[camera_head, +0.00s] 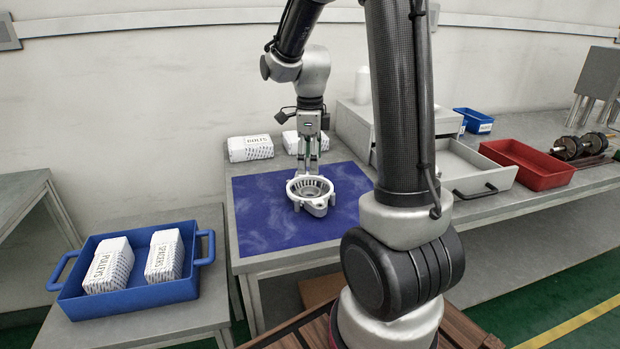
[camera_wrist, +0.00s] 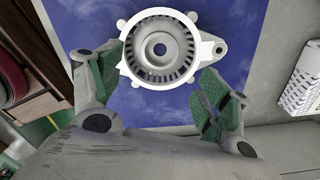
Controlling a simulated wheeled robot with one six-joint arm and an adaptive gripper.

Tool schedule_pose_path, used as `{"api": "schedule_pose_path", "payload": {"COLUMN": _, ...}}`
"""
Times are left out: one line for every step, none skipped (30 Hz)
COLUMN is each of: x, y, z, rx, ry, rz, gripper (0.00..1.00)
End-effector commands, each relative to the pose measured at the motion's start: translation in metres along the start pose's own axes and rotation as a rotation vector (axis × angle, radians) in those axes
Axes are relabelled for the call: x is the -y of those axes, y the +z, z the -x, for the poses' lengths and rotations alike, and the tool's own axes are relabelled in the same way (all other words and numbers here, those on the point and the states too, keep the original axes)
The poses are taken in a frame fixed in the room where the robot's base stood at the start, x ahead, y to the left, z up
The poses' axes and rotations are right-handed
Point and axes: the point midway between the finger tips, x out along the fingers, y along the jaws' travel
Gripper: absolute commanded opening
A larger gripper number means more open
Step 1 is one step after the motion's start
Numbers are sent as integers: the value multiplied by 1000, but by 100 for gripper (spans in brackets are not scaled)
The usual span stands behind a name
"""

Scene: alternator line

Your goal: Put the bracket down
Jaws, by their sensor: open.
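The bracket is a pale grey, round, slotted housing with a lug on one side. In the head view the bracket (camera_head: 311,192) rests on the blue mat (camera_head: 262,207) on the workbench. In the wrist view the bracket (camera_wrist: 160,78) is seen face on, with its lug to the right. My gripper (camera_head: 308,170) is just behind the bracket in the head view. In the wrist view my gripper's green-padded fingers (camera_wrist: 160,85) are spread apart near the bracket's lower rim, and the jaws hold nothing. Whether a finger touches the rim, I cannot tell.
White labelled boxes (camera_head: 250,148) stand behind the mat. A blue tray (camera_head: 150,293) with two boxes stands at the left. An open grey drawer (camera_head: 478,180), a red bin (camera_head: 530,160) and a small blue bin (camera_head: 474,120) are to the right. The mat is clear around the bracket.

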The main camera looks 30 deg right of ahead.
Motion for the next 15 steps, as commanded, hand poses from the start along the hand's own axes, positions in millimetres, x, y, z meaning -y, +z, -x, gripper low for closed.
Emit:
{"api": "schedule_pose_path", "payload": {"x": 0, "y": 0, "z": 10, "rx": 2, "ry": -4, "rz": 0, "gripper": 76}}
{"api": "schedule_pose_path", "payload": {"x": 1, "y": 0, "z": 14, "rx": 2, "ry": -3, "rz": 0, "gripper": 76}}
{"api": "schedule_pose_path", "payload": {"x": 1, "y": 0, "z": 20, "rx": 2, "ry": -2, "rz": 0, "gripper": 76}}
{"api": "schedule_pose_path", "payload": {"x": 0, "y": 0, "z": 23, "rx": 1, "ry": -1, "rz": 0, "gripper": 76}}
{"api": "schedule_pose_path", "payload": {"x": 0, "y": 0, "z": 26, "rx": 1, "ry": -1, "rz": 0, "gripper": 76}}
{"api": "schedule_pose_path", "payload": {"x": 0, "y": 0, "z": 30, "rx": 1, "ry": -2, "rz": 1, "gripper": 76}}
{"api": "schedule_pose_path", "payload": {"x": -1, "y": 0, "z": 32, "rx": 2, "ry": -2, "rz": 8, "gripper": 76}}
{"api": "schedule_pose_path", "payload": {"x": -2, "y": -1, "z": 35, "rx": 3, "ry": -4, "rz": 23, "gripper": 76}}
{"api": "schedule_pose_path", "payload": {"x": -5, "y": -2, "z": 40, "rx": 6, "ry": -10, "rz": 57, "gripper": 76}}
{"api": "schedule_pose_path", "payload": {"x": -9, "y": -3, "z": 45, "rx": 10, "ry": -17, "rz": 97, "gripper": 76}}
{"api": "schedule_pose_path", "payload": {"x": -13, "y": -5, "z": 50, "rx": 15, "ry": -26, "rz": 151, "gripper": 76}}
{"api": "schedule_pose_path", "payload": {"x": -22, "y": -8, "z": 59, "rx": 21, "ry": -43, "rz": 245, "gripper": 76}}
{"api": "schedule_pose_path", "payload": {"x": -29, "y": -11, "z": 66, "rx": 26, "ry": -58, "rz": 330, "gripper": 76}}
{"api": "schedule_pose_path", "payload": {"x": -38, "y": -15, "z": 73, "rx": 30, "ry": -76, "rz": 427, "gripper": 76}}
{"api": "schedule_pose_path", "payload": {"x": -50, "y": -20, "z": 83, "rx": 34, "ry": -103, "rz": 570, "gripper": 76}}
